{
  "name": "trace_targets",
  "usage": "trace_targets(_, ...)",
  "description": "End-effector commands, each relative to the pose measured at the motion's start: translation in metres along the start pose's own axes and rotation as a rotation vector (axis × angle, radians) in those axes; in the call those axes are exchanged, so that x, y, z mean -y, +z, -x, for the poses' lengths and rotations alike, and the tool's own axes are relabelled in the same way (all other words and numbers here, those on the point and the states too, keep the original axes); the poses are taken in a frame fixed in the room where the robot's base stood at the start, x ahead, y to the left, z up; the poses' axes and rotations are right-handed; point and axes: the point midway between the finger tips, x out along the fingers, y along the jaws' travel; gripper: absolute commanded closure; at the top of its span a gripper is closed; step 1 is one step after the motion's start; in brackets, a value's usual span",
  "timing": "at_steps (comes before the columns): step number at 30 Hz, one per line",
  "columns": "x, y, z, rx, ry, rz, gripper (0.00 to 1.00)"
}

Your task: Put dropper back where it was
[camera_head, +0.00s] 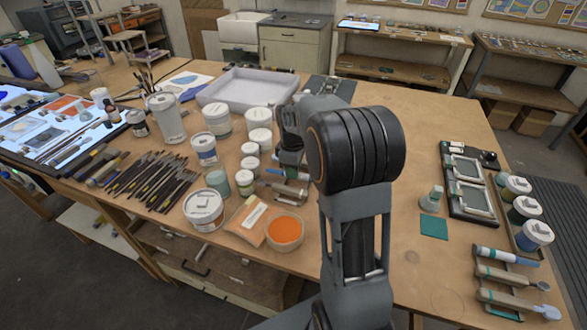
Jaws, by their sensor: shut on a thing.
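My gripper (291,168) is partly hidden behind my own arm, over the middle of the workbench beside the white jars. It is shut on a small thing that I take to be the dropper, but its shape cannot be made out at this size. Grey-green flat pieces (286,191) lie just below the fingers; I cannot tell whether the held thing touches them.
Several white jars (207,150), a pot of orange paint (285,233) and dark tools (150,180) crowd the left. A pale tray (248,88) lies behind. At the right are a dark tray with frames (450,205), paint jars (532,235) and a tool rack (490,292). The back right is clear.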

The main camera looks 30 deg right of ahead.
Motion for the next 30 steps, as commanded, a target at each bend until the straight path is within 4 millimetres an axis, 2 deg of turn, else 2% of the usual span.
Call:
trace_targets(2,0.0,0.0,-0.001,0.0,0.0,0.0,1.0)
trace_targets(3,0.0,0.0,-0.001,0.0,0.0,0.0,0.76)
trace_targets(12,0.0,0.0,-0.001,0.0,0.0,0.0,0.48)
trace_targets(22,-0.001,0.0,0.006,-0.002,0.003,0.0,0.48)
trace_targets(26,-0.001,-0.001,0.024,-0.002,0.004,0.0,0.48)
trace_targets(30,-0.001,-0.001,0.053,-0.003,0.005,0.0,0.48)
